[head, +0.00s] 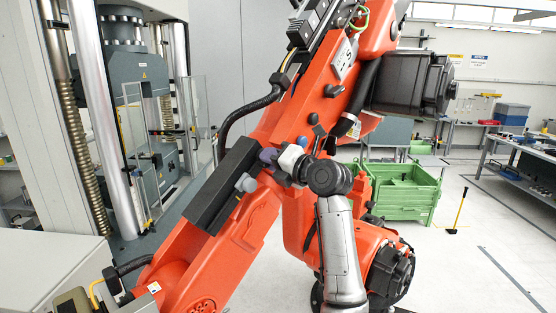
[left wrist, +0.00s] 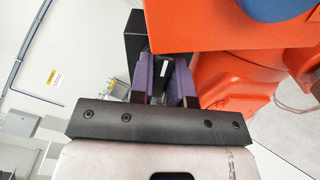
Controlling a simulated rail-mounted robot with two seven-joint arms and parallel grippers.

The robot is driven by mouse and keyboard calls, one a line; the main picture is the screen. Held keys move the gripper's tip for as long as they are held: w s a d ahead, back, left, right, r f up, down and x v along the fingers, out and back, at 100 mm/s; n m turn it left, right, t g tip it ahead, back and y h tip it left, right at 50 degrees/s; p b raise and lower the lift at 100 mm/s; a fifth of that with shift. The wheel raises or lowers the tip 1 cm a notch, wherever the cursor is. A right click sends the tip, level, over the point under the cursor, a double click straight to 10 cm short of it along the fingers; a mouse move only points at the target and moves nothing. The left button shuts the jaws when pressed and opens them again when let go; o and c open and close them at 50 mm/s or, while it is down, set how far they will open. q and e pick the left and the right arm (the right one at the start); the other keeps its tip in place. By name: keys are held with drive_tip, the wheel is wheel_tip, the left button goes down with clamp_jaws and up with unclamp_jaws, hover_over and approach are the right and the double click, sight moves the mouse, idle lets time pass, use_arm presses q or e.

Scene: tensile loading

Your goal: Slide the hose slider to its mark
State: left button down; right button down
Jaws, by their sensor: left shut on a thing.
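A long black housing (head: 224,185) lies along the side of a large orange industrial arm (head: 205,240). My right gripper is not in view.
A black hose (head: 232,112) curves above the housing. A testing machine with a steel column (head: 105,110) stands left. A green crate (head: 402,190) is behind the orange arm. Workbenches line the right, with open floor (head: 480,260) in front.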

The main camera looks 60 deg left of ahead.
use_arm(q)
drive_tip(key=shift+m, duration=1.7)
drive_tip(key=shift+m+p, duration=0.3)
